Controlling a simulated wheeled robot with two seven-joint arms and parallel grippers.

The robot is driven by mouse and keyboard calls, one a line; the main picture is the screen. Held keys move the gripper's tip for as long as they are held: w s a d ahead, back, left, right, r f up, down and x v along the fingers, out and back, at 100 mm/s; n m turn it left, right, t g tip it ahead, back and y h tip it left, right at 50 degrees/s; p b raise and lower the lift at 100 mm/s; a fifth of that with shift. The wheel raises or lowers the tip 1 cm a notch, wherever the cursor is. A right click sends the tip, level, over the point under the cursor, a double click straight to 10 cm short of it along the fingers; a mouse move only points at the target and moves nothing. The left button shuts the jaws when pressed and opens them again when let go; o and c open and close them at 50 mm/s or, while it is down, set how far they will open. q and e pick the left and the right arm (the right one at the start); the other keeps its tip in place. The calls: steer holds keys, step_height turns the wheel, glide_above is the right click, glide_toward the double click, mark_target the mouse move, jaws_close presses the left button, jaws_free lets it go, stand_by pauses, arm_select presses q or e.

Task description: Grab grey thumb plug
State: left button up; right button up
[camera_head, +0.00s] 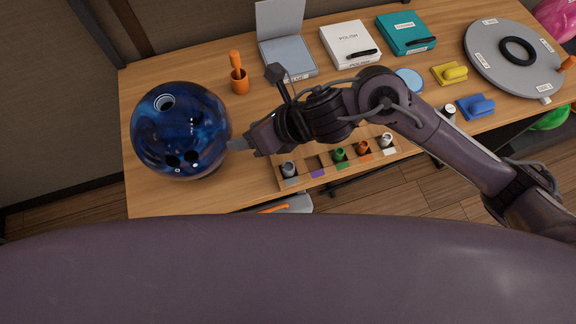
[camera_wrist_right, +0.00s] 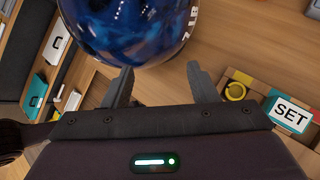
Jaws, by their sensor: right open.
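A grey plug (camera_head: 289,168) stands in the leftmost front slot of a wooden rack (camera_head: 333,175). Another pale grey or white plug (camera_head: 386,140) stands in the rack's right end. My right gripper (camera_head: 238,146) is open and empty, beside the right side of a blue marbled bowling ball (camera_head: 182,130). In the right wrist view the ball (camera_wrist_right: 128,28) lies beyond the open fingers (camera_wrist_right: 160,88). The ball shows a pale-ringed hole at its top and two dark holes low on its front. My left gripper is out of view.
Green (camera_head: 340,155) and orange (camera_head: 363,148) plugs share the rack; its purple-marked slot looks empty. A white polish box (camera_head: 350,44), teal box (camera_head: 405,32) and grey turntable (camera_head: 490,70) are farther right.

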mark_target(288, 166)
steer(key=s+d+f+n+g+h, duration=0.2)
steer(key=d+f+n+g+h, duration=0.15)
steer(key=d+n, duration=0.7)
steer(key=shift+h, duration=0.45)
steer(key=x, duration=0.2)
steer(key=p+x, duration=0.1)
steer(key=x, duration=0.2)
steer(key=w+p+x, duration=0.1)
steer(key=x, duration=0.1)
steer(key=shift+d+f, duration=0.1)
steer(key=shift+f, duration=0.3)
steer(key=shift+f+p, duration=0.3)
steer(key=shift+f, duration=0.05)
steer(key=shift+c, duration=0.3)
steer(key=c, duration=1)
